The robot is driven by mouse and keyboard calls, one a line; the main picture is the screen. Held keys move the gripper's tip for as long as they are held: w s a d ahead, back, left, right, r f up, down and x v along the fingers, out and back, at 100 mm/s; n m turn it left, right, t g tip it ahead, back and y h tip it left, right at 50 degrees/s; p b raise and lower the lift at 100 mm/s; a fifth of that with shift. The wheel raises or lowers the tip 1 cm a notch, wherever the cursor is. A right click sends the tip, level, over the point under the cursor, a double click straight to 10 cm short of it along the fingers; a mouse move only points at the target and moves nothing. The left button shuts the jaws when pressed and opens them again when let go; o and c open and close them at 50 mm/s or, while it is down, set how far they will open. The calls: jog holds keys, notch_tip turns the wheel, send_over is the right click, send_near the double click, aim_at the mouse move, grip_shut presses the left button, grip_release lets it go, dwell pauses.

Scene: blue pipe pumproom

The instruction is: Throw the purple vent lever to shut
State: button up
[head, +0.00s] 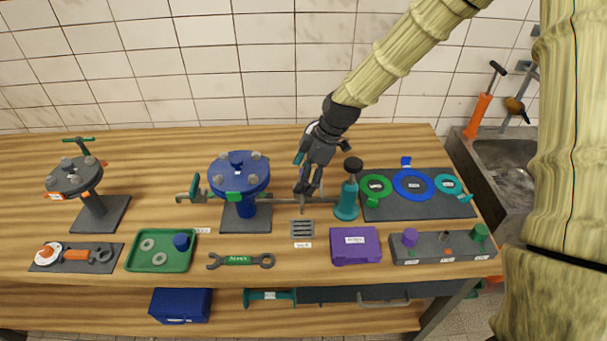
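My gripper (308,191) points down over a thin horizontal grey pipe (270,201) at the middle of the bench. Its dark fingers are close to the pipe, and their gap is too small to read. A small purplish sliver (302,171) shows beside the fingers. It may be part of the purple vent lever, but my gripper hides most of that spot. I cannot tell the lever's position or whether I touch it.
A blue flanged vessel (239,172) stands left of my gripper, and a teal bottle-shaped post (347,200) stands close on the right. A grey grate (302,229), purple box (355,247) and wrench (240,261) lie in front. A grey block with purple and green knobs (443,248) is front right.

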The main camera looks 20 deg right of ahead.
jog(key=c, duration=1)
jog(key=shift+m, duration=0.3)
jog(key=m+t, duration=0.1)
jog(key=m, duration=0.2)
jog(key=shift+s+m+h+b, duration=0.15)
jog(key=shift+m+h+b, duration=0.15)
jog(key=shift+b, duration=0.1)
jog(key=m+t, duration=0.1)
jog(key=m, duration=0.1)
jog(key=m+t+h, duration=0.1)
jog(key=m, duration=0.2)
jog(key=shift+a+h, duration=0.15)
jog(key=shift+h, duration=0.15)
jog(key=m+h, duration=0.1)
jog(key=m, duration=0.1)
jog(key=m+p, duration=0.1)
jog(key=m, duration=0.2)
jog(key=shift+a+r+h, duration=0.1)
jog(key=shift+h, duration=0.3)
jog(key=shift+a+m+h+p, duration=0.1)
jog(key=shift+m+h+p, duration=0.6)
jog(key=shift+m, duration=1.2)
